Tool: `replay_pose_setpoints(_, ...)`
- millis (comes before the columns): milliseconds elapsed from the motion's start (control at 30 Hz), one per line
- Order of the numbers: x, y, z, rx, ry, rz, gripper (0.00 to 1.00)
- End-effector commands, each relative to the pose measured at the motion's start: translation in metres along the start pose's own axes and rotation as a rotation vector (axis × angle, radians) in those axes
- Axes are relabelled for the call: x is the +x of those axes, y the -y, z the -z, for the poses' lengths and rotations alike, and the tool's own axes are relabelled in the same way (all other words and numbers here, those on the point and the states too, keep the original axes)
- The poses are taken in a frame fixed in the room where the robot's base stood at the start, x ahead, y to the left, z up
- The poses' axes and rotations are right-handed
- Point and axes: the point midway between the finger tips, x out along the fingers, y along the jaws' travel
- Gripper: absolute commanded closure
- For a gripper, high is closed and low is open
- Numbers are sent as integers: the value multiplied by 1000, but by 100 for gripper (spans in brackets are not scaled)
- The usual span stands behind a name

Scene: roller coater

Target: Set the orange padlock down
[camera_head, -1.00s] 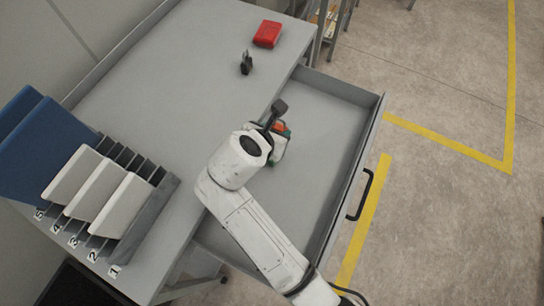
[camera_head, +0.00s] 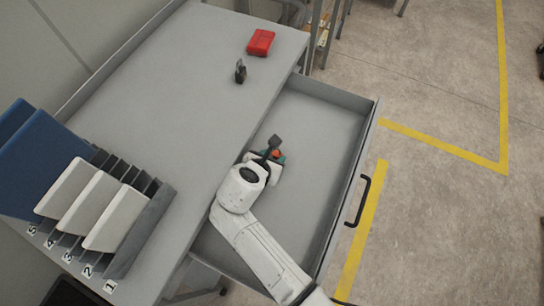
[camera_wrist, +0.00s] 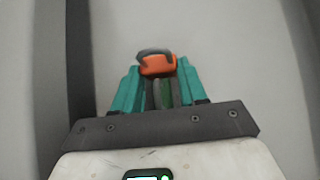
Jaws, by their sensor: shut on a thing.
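The orange padlock (camera_wrist: 157,65) with its dark grey shackle is between the tips of my gripper (camera_wrist: 160,85) in the wrist view. The gripper's teal fingers are shut on it. In the head view the padlock (camera_head: 275,154) is a small orange spot at the end of my gripper (camera_head: 277,161), partly hidden by my arm. It is over the open grey drawer (camera_head: 318,127). I cannot tell whether the padlock touches the drawer floor.
The drawer has a dark handle (camera_head: 357,201) on its front. The grey bench top (camera_head: 170,100) lies to its left, with a red box (camera_head: 260,43), a small black object (camera_head: 240,71) and a numbered rack (camera_head: 140,235) of panels.

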Motion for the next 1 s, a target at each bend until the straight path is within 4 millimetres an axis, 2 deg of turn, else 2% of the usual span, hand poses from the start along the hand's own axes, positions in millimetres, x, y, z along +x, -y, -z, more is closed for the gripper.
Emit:
replay_pose_setpoints(133,2,0,2,0,1,0,92)
replay_pose_setpoints(167,2,0,2,0,0,0,56)
replay_pose_setpoints(400,2,0,2,0,0,0,33)
replay_pose_setpoints(767,-4,0,0,-1,0,0,33)
replay_pose_setpoints(867,-18,0,-1,-1,1,-2,33)
replay_pose_setpoints(1000,-47,-1,-1,-1,1,-3,33)
